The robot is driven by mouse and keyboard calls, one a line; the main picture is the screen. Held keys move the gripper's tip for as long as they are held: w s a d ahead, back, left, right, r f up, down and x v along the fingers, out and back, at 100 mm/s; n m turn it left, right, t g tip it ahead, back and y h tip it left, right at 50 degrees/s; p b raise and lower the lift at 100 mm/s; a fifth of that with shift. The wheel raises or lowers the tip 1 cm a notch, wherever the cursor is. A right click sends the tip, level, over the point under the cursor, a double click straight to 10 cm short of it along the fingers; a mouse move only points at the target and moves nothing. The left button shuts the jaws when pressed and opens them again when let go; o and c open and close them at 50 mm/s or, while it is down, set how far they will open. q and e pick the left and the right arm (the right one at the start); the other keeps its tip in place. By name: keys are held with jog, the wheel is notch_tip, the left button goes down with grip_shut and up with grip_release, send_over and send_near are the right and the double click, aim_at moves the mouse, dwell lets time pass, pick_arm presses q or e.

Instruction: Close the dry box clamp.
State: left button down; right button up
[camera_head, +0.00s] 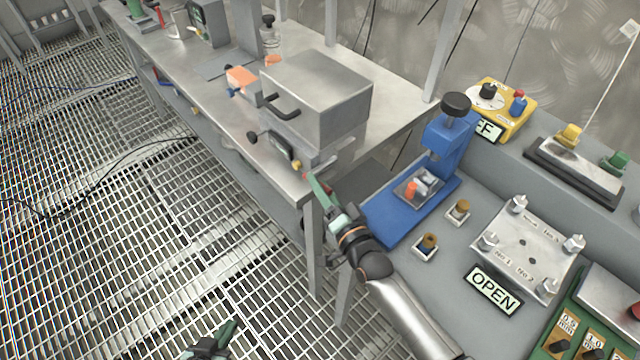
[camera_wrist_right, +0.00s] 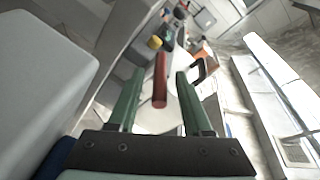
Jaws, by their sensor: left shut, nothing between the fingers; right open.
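The dry box (camera_head: 318,92) is a grey metal box with a black handle (camera_head: 283,110), standing on the steel bench. Its front lower part carries a small dark panel (camera_head: 280,146) and a black knob. A red rod (camera_wrist_right: 160,82), which looks like the clamp lever, shows in the right wrist view. It lies between the spread green fingers of my right gripper (camera_wrist_right: 160,76), with gaps on both sides. In the head view, my right gripper (camera_head: 320,190) is at the bench corner just below the box. My left gripper (camera_head: 226,333) is shut and empty, low over the grating.
The steel bench (camera_head: 395,115) has an orange-topped item (camera_head: 240,78) left of the box. A blue press (camera_head: 400,215) stands close right of my right gripper. A yellow switch box (camera_head: 505,108) and a metal plate (camera_head: 527,248) are further right.

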jog(key=shift+w+a, duration=0.15)
jog(key=shift+w, duration=0.2)
jog(key=shift+c, duration=0.2)
grip_shut()
dwell(1.0)
